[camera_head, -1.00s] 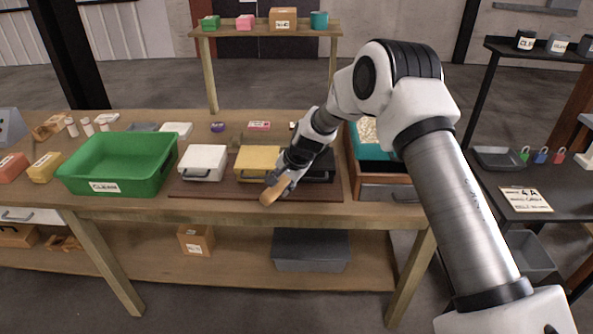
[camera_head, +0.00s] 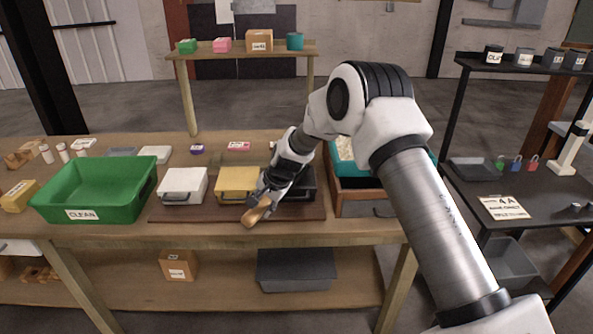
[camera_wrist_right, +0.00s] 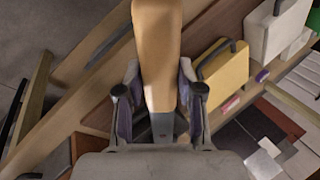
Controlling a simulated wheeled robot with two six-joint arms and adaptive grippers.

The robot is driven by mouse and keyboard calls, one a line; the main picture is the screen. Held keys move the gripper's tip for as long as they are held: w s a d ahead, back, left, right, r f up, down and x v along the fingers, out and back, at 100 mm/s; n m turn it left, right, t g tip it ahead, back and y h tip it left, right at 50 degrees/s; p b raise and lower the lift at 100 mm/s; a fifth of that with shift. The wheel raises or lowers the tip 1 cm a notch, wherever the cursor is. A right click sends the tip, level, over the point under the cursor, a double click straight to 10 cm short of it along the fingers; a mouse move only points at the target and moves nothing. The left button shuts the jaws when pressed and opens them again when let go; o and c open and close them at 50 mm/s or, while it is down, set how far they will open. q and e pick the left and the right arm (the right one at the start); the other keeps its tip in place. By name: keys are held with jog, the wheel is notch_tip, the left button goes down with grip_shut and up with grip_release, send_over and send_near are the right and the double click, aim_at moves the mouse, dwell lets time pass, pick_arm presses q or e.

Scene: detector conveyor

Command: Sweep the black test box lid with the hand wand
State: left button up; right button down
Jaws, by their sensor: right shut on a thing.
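My right gripper (camera_head: 265,196) is shut on the hand wand (camera_head: 256,212), whose tan end sticks out toward the front edge of the mat. In the right wrist view the wand (camera_wrist_right: 157,50) runs up from between the fingers. The black test box (camera_head: 307,184) sits at the right end of the row on the brown mat, just right of and behind the gripper. My wrist and gripper hide part of its lid, so I cannot tell if the wand's far end touches it. My left gripper is out of view.
A yellow box (camera_head: 232,180) and a white box (camera_head: 184,183) stand left of the black box. A green bin marked CLEAN (camera_head: 82,215) is farther left. The mat's front edge (camera_head: 190,216) is bare.

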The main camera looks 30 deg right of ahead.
dwell(0.3)
jog(key=w+m, duration=0.1)
jog(key=w+a+m+t, duration=0.1)
jog(key=w, duration=0.1)
jog(key=w+a+m+h, duration=0.1)
jog(key=shift+w+a+r+t, duration=0.15)
jog(key=shift+w+t, duration=0.25)
dwell(3.6)
notch_tip(320, 180, up, 6)
jog(key=p, duration=0.6)
